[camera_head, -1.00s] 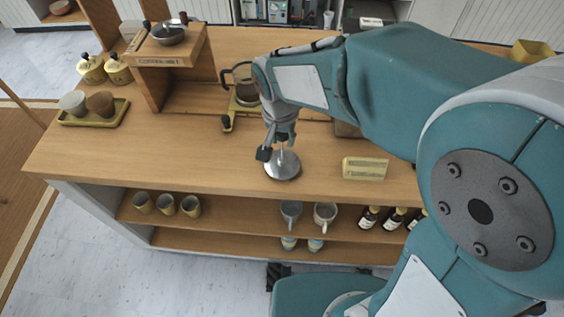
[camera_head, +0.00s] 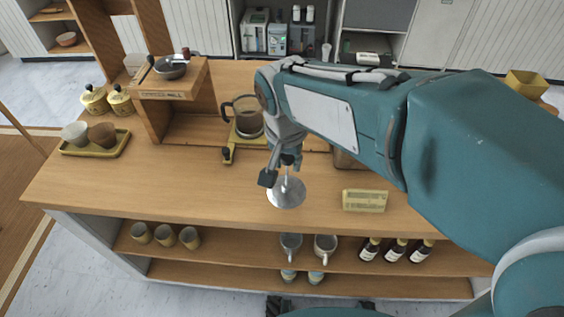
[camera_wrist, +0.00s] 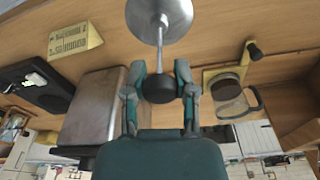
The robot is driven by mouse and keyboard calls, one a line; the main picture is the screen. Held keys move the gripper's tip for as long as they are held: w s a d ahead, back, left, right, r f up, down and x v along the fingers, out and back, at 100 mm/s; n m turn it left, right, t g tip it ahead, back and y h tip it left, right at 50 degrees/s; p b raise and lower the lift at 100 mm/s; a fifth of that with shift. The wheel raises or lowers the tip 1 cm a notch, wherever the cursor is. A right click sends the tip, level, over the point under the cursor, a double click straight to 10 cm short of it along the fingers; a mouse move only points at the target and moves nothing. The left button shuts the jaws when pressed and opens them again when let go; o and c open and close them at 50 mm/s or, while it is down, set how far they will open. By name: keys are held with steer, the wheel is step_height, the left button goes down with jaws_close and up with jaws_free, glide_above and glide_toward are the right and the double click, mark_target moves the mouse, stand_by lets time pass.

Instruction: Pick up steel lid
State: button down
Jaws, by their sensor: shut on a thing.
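The steel lid (camera_head: 286,194) is a round shiny disc with a thin upright stem and a dark knob. In the head view it is over the front part of the wooden counter, left of a small yellow sign. My gripper (camera_head: 281,171) is above the disc, shut on the lid's knob. The wrist view shows the dark knob (camera_wrist: 160,88) between the two fingertips of my gripper (camera_wrist: 161,91), with the steel lid (camera_wrist: 158,14) beyond it, cut by the top edge. I cannot tell whether the disc touches the counter.
The yellow sign (camera_head: 365,200) stands to the right. A glass coffee pot (camera_head: 247,122) is behind my gripper on a yellow stand. A yellow tray (camera_head: 120,144) with two cups sits at the left. The counter's front left is clear. Mugs (camera_head: 290,243) stand on the shelf below.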

steer(key=s+d+r, duration=0.5)
steer(key=s+r, duration=0.1)
steer(key=s, duration=0.4)
steer(key=shift+r, duration=0.3)
